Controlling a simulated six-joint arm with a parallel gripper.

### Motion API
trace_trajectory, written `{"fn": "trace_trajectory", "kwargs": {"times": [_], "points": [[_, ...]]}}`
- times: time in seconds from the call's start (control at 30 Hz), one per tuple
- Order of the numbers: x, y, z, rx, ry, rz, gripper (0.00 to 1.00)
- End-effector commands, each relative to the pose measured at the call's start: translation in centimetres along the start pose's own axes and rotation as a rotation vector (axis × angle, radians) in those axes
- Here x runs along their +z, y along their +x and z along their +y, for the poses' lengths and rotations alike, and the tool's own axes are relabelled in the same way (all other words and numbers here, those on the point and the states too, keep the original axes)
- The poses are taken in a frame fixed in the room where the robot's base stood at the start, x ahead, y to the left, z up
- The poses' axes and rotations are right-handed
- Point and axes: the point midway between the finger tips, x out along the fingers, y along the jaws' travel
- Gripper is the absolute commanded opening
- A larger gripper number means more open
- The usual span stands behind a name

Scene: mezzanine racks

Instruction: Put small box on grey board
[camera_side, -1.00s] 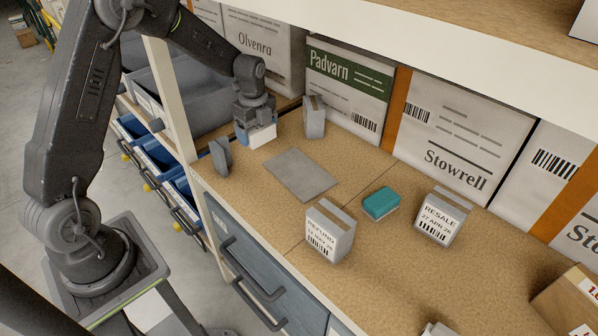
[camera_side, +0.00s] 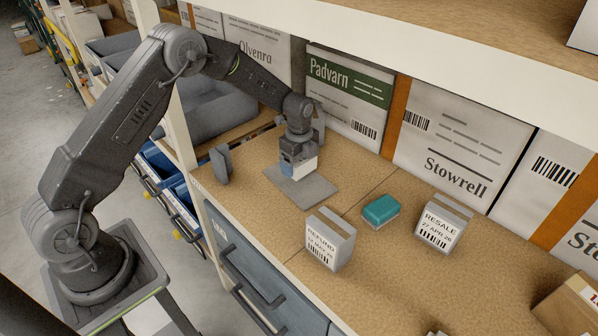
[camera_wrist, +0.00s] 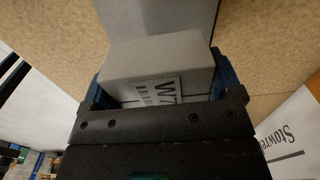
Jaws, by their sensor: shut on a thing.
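The small box (camera_side: 304,172) is pale with a printed label. My gripper (camera_side: 297,160) is shut on it, pointing down. In the wrist view the small box (camera_wrist: 155,62) sits between the two blue-edged fingers (camera_wrist: 162,82), with part of its label visible. The grey board (camera_side: 312,192) lies flat on the bench beneath the box in the side view. The grey board also shows beyond the box in the wrist view (camera_wrist: 170,16). I cannot tell whether the box touches the board or hangs just above it.
A dark grey upright piece (camera_side: 221,165) stands left of the board. The REFUND box (camera_side: 331,238), a teal block (camera_side: 381,209) and the RESALE box (camera_side: 444,223) stand to the right. Large cartons (camera_side: 450,150) line the back.

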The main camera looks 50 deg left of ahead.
Motion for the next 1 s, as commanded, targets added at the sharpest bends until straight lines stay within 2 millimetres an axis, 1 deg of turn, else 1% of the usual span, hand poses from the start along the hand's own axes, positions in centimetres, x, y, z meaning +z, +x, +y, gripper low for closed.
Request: {"fn": "trace_trajectory", "kwargs": {"times": [0.13, 0.23, 0.6, 0.63, 0.73, 0.8, 1.0], "points": [[0.0, 2.2, 0.1, 0.004, 0.0, 0.001, 0.59], [0.0, 3.4, 0.1, 0.001, 0.0, 0.0, 0.59], [0.0, 3.8, 0.0, 0.001, 0.0, 0.0, 0.59], [0.0, 3.9, 0.1, 0.001, 0.0, 0.0, 0.86], [0.0, 3.8, 0.1, 0.0, 0.0, 0.0, 0.95], [0.0, 3.8, 0.1, 0.0, 0.0, 0.0, 1.0], [0.0, 3.8, 0.1, 0.0, 0.0, 0.0, 1.0]]}}
